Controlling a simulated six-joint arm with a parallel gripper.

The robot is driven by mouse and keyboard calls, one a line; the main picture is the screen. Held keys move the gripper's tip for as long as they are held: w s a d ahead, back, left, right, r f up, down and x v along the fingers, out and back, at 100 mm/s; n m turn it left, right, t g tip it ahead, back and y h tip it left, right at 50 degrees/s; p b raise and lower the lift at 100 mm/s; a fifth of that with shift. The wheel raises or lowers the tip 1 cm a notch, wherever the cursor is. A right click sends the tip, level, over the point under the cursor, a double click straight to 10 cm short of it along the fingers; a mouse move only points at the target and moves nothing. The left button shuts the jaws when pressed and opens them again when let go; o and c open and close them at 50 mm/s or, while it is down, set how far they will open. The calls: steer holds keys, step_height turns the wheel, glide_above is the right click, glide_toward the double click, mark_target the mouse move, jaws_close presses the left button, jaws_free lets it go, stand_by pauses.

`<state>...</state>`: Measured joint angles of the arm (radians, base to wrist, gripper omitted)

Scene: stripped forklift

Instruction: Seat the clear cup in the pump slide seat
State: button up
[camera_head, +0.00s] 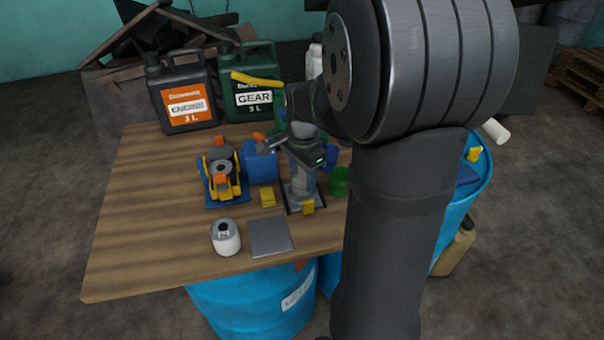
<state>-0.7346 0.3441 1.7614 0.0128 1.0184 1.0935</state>
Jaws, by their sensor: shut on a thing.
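My gripper (303,168) points down at the right of the wooden table and is shut on a pale, see-through cup (304,186). The cup looks upright, and its upper part is partly hidden by the gripper. Below it is a dark base plate (291,207) with a yellow block (308,207) at its front, which seems to be the pump slide seat. I cannot tell whether the cup touches the plate or is just above it. A blue block (260,163) stands close to the left of the gripper.
A blue and yellow fixture (222,180) with orange tabs stands left. A small yellow block (267,198), white jar (226,238) and grey plate (270,237) lie in front. A green cup (339,182) is close right. Orange-label and green jugs (258,90) stand behind. The left table area is clear.

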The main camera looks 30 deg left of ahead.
steer(key=shift+f, duration=0.65)
stand_by(0.3)
steer(key=o, duration=1.4)
steer(key=shift+d, duration=0.1)
steer(key=shift+o, duration=0.2)
step_height(320, 180, up, 8)
stand_by(0.7)
steer(key=shift+f, duration=3.3)
